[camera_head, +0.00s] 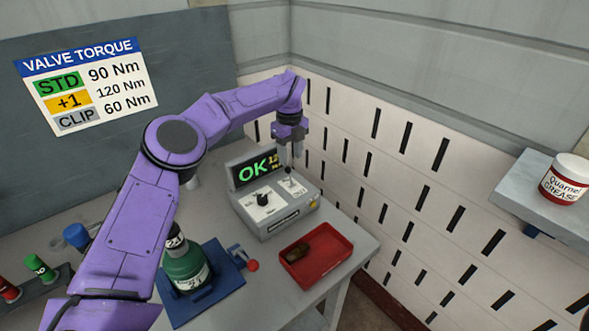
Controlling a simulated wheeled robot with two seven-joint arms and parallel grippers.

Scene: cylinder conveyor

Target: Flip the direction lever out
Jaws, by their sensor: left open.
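My left arm reaches in from the left, and its gripper (290,157) points down over the right part of a grey control box (272,222). The fingers are apart with nothing seen between them. A small lever (289,181), likely the direction lever, stands on the box's top panel just below the fingertips. I cannot tell whether they touch it or which way it is set. The box also has a black knob (264,199) and a screen (253,170) that reads OK in green; the gripper partly covers its right side. My right gripper is not in view.
A green bottle (187,267) stands in a blue fixture (222,287) with a red-balled handle (252,266). A red tray (334,258) holds a dark brown part (296,252). Coloured bottles stand at the left. A slotted wall (400,190) rises close behind and right of the box.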

